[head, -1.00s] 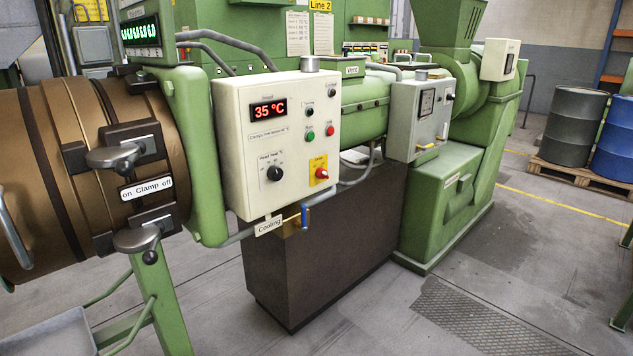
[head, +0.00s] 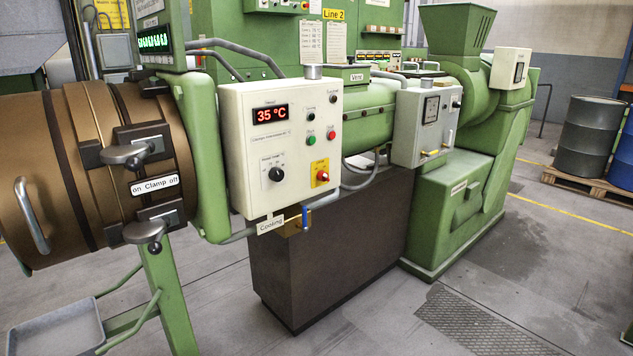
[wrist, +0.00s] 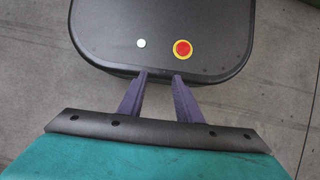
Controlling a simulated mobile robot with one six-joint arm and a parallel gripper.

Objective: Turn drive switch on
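A cream control panel (head: 240,150) on the green machine shows a red "35 °C" display (head: 271,115). It carries a black rotary knob (head: 276,174), green and red push buttons, and a red rotary switch on a yellow plate (head: 321,174). A grey box (head: 405,125) with a gauge and a small lever is mounted further right. The small labels are too blurred to tell which control is marked drive. My gripper (wrist: 160,76) shows only in the wrist view. Its two purple fingers are apart with nothing between them, far from the panel.
A brown clamp barrel (head: 70,165) with handles projects at left, above a grey tray (head: 55,328). A cooling valve with a blue handle (head: 304,217) hangs below the panel. A brown cabinet (head: 320,265) stands underneath. Floor (head: 540,270) is open at front right.

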